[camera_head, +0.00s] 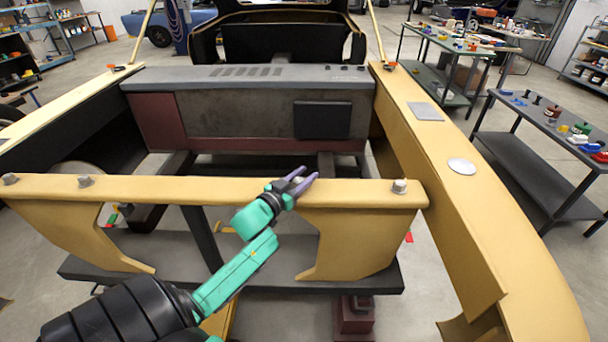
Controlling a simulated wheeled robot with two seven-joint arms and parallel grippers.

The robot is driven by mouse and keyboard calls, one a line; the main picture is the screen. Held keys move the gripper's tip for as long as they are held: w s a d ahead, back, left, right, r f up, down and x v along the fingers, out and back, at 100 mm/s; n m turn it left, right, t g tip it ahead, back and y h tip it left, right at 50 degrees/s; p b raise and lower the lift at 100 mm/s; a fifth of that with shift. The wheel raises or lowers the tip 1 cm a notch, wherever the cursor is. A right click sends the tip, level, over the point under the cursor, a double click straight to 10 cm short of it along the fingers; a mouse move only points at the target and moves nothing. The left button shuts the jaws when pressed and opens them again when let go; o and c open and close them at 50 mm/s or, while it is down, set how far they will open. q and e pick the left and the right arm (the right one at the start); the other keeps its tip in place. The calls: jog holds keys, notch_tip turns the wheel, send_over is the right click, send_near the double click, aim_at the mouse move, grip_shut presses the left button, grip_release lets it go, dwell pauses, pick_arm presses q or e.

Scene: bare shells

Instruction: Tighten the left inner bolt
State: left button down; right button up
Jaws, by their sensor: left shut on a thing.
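A yellow crossbar (180,190) runs across the front of the car shell, with grey bolts along its top. The left inner bolt (85,181) stands on the bar and my gripper is well to the right of it. A left outer bolt (10,179) and a right outer bolt (399,186) sit near the bar's ends. My left gripper (303,183), with purple fingers, is at the bar right of centre. It is shut on the right inner bolt, which the fingers mostly hide. My right gripper is not in view.
A grey panel (245,105) lies behind the bar. Tables with tools and parts (545,115) stand at the right.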

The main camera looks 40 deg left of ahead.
pick_arm(q)
jog(key=shift+r, duration=0.3)
jog(key=shift+c, duration=2.2)
grip_release()
jog(key=shift+w, duration=0.1)
jog(key=shift+w+f, duration=0.1)
jog(key=shift+f, duration=0.15)
jog(key=s+b, duration=0.2)
jog(key=s, duration=1.2)
jog(key=shift+s, duration=0.3)
